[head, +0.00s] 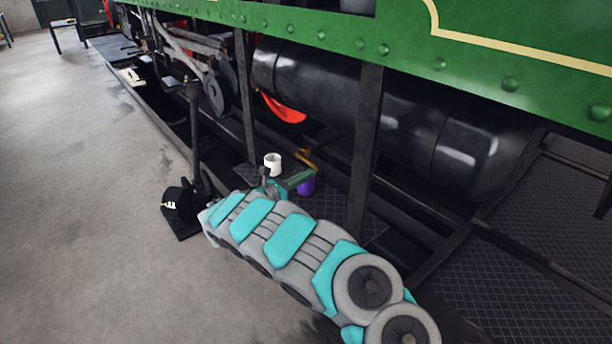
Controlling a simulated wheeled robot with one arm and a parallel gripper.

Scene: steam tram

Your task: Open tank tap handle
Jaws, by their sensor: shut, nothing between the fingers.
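A small brass-coloured fitting (307,159), which looks like the tank tap, shows low under the black cylindrical tank (330,88). Its handle is too small to make out clearly. My gripper (272,186) is just left of and in front of the fitting, at the far end of my teal and grey arm. It is shut and empty. The arm hides part of it, and I cannot tell whether it touches the tap. A narrow green piece beside it points toward the fitting; I cannot tell what it belongs to.
A dark upright post (364,140) is to the right. A black lever stand (194,150) is to the left. Open concrete floor (80,220) lies at far left.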

